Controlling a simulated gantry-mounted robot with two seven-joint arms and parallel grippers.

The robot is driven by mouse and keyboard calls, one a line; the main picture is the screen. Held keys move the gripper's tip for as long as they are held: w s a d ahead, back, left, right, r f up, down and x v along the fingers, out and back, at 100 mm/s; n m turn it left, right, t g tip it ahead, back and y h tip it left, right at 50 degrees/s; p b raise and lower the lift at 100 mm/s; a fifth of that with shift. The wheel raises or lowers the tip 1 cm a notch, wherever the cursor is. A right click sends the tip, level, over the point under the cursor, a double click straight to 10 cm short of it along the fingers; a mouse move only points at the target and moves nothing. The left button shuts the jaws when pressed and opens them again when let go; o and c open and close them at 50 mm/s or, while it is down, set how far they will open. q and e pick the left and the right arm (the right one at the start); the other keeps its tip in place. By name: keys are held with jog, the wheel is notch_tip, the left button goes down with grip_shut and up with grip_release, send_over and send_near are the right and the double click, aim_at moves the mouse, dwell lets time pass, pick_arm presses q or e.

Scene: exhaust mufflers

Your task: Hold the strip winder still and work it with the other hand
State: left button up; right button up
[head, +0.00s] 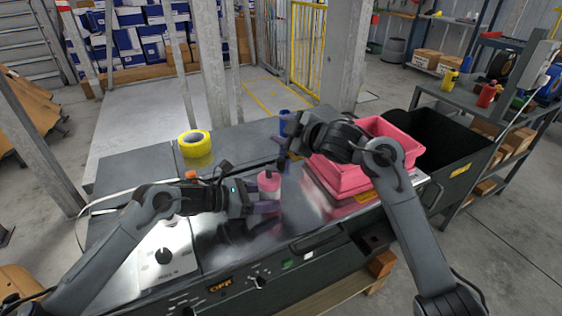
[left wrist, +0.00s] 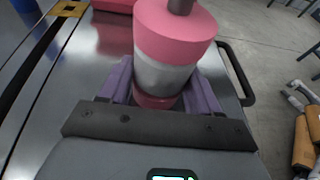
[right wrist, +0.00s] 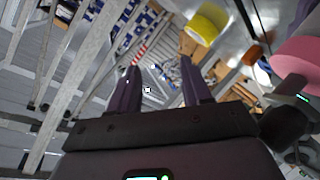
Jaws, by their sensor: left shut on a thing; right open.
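The strip winder (head: 269,183) is a pink and grey cylinder standing upright on the metal bench top, with a dark stem on its top. My left gripper (head: 266,207) is shut around its lower part. In the left wrist view the winder's pink top (left wrist: 175,28) and grey band show between the purple fingers (left wrist: 157,90). My right gripper (head: 290,145) is open and empty, above and just beyond the winder. In the right wrist view the open fingers (right wrist: 160,85) have nothing between them, and the winder's pink edge (right wrist: 300,66) shows at the right.
A yellow tape roll (head: 195,143) lies on the bench at the back left. A blue object (head: 286,121) stands behind my right gripper. Pink stacked bins (head: 345,180) sit right of the winder, beside a black bin (head: 440,145). An orange item (head: 191,175) is left of the winder.

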jog(key=s+d+r+m+y, duration=0.2)
jog(key=s+d+y, duration=0.4)
jog(key=s+d, duration=0.2)
jog(key=m+g+y, duration=0.2)
jog(key=m+g, duration=0.1)
jog(key=g, duration=0.1)
send_near(281, 159)
jog(key=x, duration=0.6)
jog(key=f+x, duration=0.1)
jog(key=x, duration=0.3)
grip_shut()
jog(key=shift+t, duration=0.4)
jog(key=shift+s+h, duration=0.1)
jog(key=shift+h, duration=0.2)
